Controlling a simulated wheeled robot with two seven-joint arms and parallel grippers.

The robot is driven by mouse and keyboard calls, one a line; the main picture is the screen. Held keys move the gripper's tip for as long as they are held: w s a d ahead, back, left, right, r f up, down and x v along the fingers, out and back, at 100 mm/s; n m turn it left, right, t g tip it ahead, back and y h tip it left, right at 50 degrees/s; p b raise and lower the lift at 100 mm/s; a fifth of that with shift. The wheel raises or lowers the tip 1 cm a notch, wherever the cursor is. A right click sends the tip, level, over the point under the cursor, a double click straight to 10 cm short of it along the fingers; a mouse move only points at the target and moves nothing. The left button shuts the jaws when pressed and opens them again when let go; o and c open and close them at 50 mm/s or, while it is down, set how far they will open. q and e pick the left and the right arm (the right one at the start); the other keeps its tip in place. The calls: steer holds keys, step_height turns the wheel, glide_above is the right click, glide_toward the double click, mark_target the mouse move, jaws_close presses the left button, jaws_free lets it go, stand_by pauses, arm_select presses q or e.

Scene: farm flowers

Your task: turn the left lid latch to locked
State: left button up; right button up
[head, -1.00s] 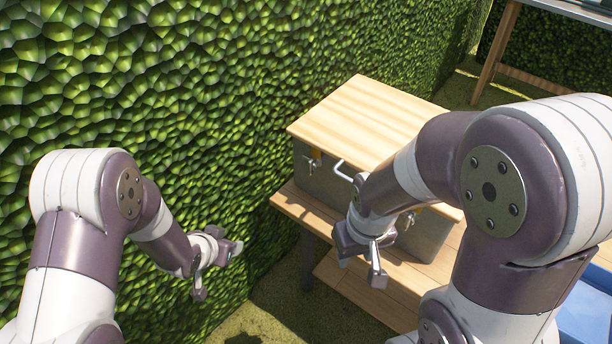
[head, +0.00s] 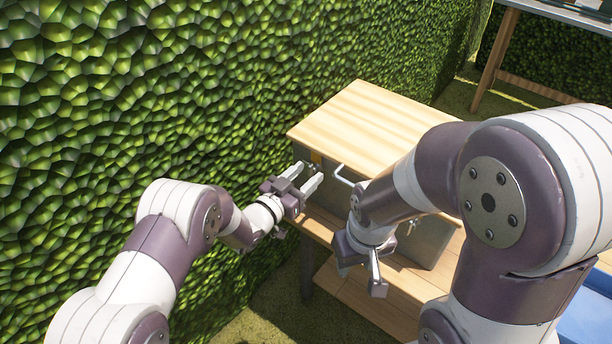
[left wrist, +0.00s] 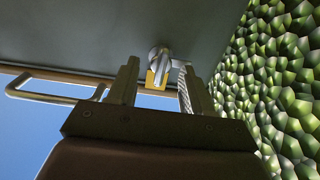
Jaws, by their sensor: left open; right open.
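A grey box with a pale wooden lid (head: 370,120) stands on a wooden bench. The left lid latch shows at its front left, partly hidden by my gripper in the head view. In the left wrist view the latch (left wrist: 159,58) is a metal knob with a short arm toward the right, beside a yellow plate (left wrist: 156,78). My left gripper (head: 307,175) is open, its two fingers pointing at the latch. In the left wrist view the latch appears between the fingertips; contact cannot be told. My right gripper (head: 361,272) is open and empty in front of the box.
A metal bar handle (head: 342,175) sticks out of the box front, right of the latch; it also shows in the left wrist view (left wrist: 45,92). A green hedge (head: 150,90) stands close on the left. The wooden bench (head: 345,290) has a lower shelf. Another table (head: 560,15) is at back right.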

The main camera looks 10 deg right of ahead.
arm_select(q)
steer(key=shift+w+d, duration=0.25)
steer(key=shift+d, duration=0.05)
jaws_close()
